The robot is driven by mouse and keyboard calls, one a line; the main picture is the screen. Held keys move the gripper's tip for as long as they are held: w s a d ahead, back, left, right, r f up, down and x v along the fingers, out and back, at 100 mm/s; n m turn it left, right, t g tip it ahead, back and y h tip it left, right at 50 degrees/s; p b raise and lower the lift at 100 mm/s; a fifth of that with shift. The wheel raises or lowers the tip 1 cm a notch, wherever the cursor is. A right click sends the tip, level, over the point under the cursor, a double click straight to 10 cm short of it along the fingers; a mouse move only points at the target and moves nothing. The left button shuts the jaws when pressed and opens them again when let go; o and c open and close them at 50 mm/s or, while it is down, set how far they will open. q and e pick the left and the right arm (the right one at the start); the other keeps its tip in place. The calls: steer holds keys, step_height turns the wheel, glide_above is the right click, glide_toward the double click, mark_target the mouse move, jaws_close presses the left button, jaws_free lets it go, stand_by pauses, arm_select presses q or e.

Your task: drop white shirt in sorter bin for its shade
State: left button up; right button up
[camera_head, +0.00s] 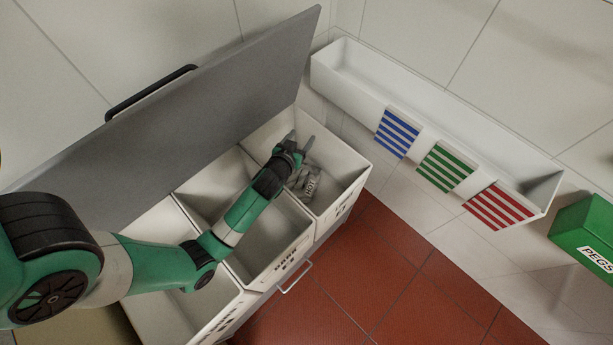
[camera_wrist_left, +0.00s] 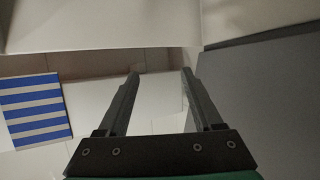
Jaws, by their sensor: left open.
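The sorter has several white bins in a row under a raised grey lid (camera_head: 205,95). A crumpled grey-white thing with dark lettering (camera_head: 309,186) lies inside the right-hand bin (camera_head: 345,180); it may be the white shirt, but I cannot be sure. The middle bin (camera_head: 240,262) has a dark label on its front that seems to read DARK; the right bin's label is too small to read. My left gripper (camera_head: 302,146) is over the right bin, just beyond the crumpled thing. In the left wrist view the left gripper (camera_wrist_left: 160,75) is open, with nothing between its fingers. My right gripper is not in view.
A long white trough (camera_head: 430,105) on the right carries blue (camera_head: 397,135), green (camera_head: 445,166) and red (camera_head: 497,205) striped cards. A green box (camera_head: 585,240) lettered PEGS stands at the right edge. Red floor tiles (camera_head: 380,275) in front are clear.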

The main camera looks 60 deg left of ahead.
arm_select(q)
steer(key=p+v, duration=0.3)
steer(key=v, duration=0.8)
steer(key=shift+p, duration=0.35)
steer(key=shift+d+r, duration=0.1)
steer(key=shift+r, duration=0.1)
